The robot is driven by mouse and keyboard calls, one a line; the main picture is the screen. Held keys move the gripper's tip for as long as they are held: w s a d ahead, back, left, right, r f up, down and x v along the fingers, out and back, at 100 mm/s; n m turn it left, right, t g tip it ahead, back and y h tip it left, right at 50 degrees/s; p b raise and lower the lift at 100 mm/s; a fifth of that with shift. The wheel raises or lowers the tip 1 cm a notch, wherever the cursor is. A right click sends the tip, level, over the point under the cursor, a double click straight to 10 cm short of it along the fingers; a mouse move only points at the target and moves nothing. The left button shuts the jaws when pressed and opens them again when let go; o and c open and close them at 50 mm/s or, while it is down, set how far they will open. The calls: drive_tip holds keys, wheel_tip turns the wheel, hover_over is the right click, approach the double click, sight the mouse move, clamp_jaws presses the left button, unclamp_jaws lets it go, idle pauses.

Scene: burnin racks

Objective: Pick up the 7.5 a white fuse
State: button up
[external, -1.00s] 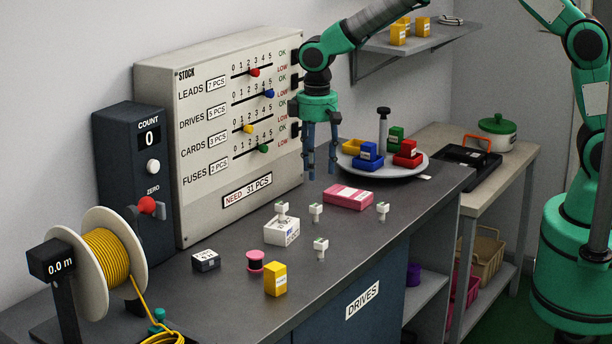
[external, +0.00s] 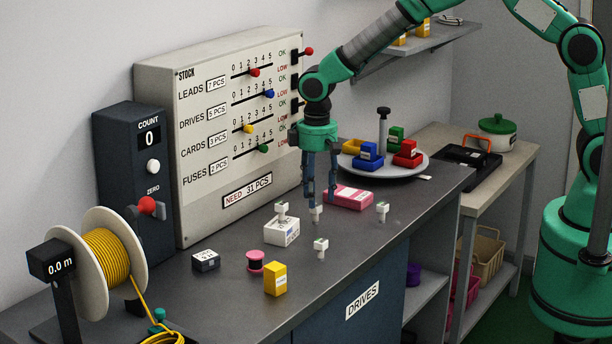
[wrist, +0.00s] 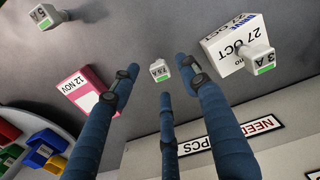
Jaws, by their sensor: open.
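The 7.5 A white fuse (wrist: 159,73) stands on the bench between the fingertips of my gripper in the wrist view. Its end label reads 7.5 A, with a green band. In the external view this fuse (external: 316,213) shows at the fingertips, partly covered by a finger. My gripper (external: 321,200) points straight down, its blue fingers open around the fuse.
A 3 A fuse (wrist: 259,58) stands on a white box (external: 283,233). Other white fuses stand at the right (external: 382,211) and in front (external: 320,248). A pink box (external: 350,197) lies close to the fingers. The stock board (external: 225,140) rises behind; the turntable (external: 350,165) is at the back.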

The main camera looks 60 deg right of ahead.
sight(316, 209)
drive_tip(key=shift+w+f+b, duration=0.15)
drive_tip(key=shift+f+b, duration=0.3)
drive_tip(key=shift+f, duration=2.15)
clamp_jaws()
